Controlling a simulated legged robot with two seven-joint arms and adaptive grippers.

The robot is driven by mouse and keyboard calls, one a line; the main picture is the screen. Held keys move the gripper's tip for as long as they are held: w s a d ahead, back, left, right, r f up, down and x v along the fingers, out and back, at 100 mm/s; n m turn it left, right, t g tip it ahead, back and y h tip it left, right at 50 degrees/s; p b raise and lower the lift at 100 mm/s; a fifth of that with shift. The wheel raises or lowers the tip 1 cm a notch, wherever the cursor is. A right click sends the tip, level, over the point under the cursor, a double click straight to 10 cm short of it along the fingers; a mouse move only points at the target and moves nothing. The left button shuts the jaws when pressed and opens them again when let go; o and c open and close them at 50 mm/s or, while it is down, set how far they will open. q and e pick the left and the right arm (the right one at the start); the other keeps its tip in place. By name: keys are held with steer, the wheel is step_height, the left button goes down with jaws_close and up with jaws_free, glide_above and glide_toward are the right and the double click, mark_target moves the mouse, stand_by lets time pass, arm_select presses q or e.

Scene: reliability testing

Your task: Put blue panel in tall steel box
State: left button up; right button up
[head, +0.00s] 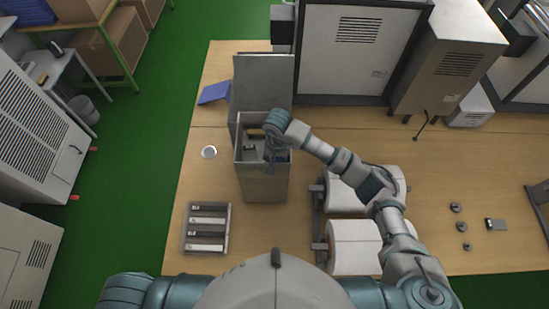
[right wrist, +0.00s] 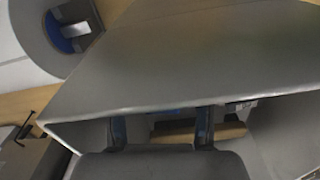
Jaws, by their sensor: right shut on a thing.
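The tall steel box (head: 264,187) stands on the wooden table with its lid (head: 263,82) raised at the back. My right gripper (head: 272,152) reaches down into the box's open top. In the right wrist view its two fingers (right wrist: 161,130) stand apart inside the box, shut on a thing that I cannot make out. A tan piece (right wrist: 230,132) and a small grey part show near the fingertips. My left gripper is out of view.
A tray with several bars (head: 185,229) lies at the front left. Large white rollers (head: 355,243) stand to the right, under my right arm. Cabinets (head: 357,48) line the back.

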steer(key=o, duration=1)
steer(key=shift+a, duration=0.1)
steer(key=shift+o, duration=0.6)
steer(key=shift+a, duration=0.3)
steer(key=shift+d, duration=0.1)
steer(key=shift+d+f, duration=0.1)
steer(key=shift+d, duration=0.1)
step_height(320, 180, up, 12)
steer(key=shift+a, duration=0.15)
steer(key=shift+a, duration=0.3)
